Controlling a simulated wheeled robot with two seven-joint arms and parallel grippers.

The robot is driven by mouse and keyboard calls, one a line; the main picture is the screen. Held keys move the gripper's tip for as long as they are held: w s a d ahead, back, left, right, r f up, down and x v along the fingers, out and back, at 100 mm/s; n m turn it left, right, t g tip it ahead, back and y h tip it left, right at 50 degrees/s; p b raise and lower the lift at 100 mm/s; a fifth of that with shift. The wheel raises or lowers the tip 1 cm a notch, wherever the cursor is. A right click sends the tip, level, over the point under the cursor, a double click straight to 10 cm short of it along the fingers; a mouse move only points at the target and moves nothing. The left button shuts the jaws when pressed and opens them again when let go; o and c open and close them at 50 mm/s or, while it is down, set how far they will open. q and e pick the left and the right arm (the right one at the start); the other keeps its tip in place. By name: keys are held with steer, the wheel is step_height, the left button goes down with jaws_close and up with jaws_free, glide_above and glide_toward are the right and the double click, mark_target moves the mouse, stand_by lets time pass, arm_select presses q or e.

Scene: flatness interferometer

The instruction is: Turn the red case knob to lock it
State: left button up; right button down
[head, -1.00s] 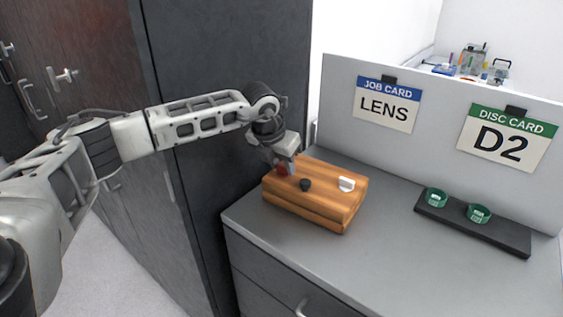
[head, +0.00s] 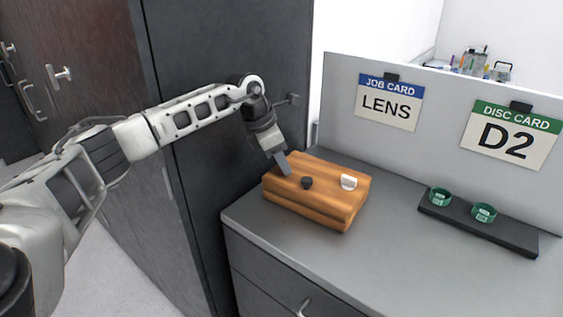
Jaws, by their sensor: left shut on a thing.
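The wooden case (head: 312,207) lies closed on the grey counter in the head view. A black knob (head: 307,183) and a white knob (head: 348,182) stand on its top. My left gripper (head: 284,169) reaches down onto the left part of the case top and is shut at the place of the red knob. The fingers hide the red knob, so its turn angle cannot be seen. My right gripper is out of view.
A dark tray (head: 463,229) with two green rings (head: 484,212) lies on the counter at right. A panel behind carries a LENS job card (head: 389,104) and a D2 disc card (head: 511,137). The counter between case and tray is clear. A dark cabinet (head: 225,75) stands at left.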

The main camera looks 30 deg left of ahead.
arm_select(q)
steer(key=m+h, duration=0.1)
steer(key=m, duration=0.1)
steer(key=shift+w+r+m+g, duration=0.1)
steer(key=shift+w+m+g, duration=0.05)
steer(key=shift+m+g, duration=0.25)
steer(key=m, duration=0.2)
steer(key=shift+m+g+b, duration=0.3)
steer(key=shift+g+b, duration=0.1)
steer(key=shift+w+m+g+h+b, duration=0.15)
steer(key=shift+m+g+h+b, duration=0.4)
steer(key=shift+m, duration=1.35)
steer(key=shift+g, duration=0.25)
steer(key=o, duration=1)
steer(key=shift+y, duration=0.25)
steer(key=shift+a+r, duration=0.1)
